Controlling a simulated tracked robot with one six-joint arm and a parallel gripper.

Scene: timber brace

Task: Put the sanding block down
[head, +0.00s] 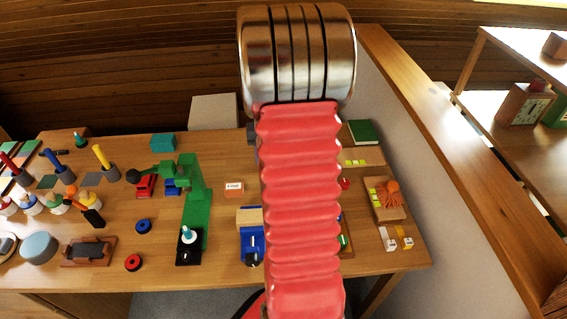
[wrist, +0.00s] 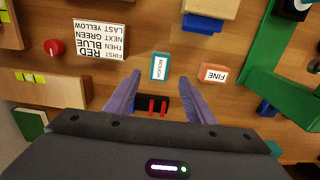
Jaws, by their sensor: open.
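Two labelled blocks lie on the table in the wrist view: a blue one marked ROUGH (wrist: 159,66) and an orange one marked FINE (wrist: 213,73). The FINE block also shows in the head view (head: 234,188). My gripper (wrist: 160,79) is open, with its two purple fingers apart. The ROUGH block appears just beyond the fingertips, roughly centred between them, and neither finger visibly touches it. In the head view my red arm hides the gripper and the ROUGH block.
A black piece with red bars (wrist: 152,106) is between the fingers, nearer the palm. A printed colour-order card (wrist: 88,39) and red knob (wrist: 54,47) are left. A blue-and-wood piece (head: 250,236) stands near the front.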

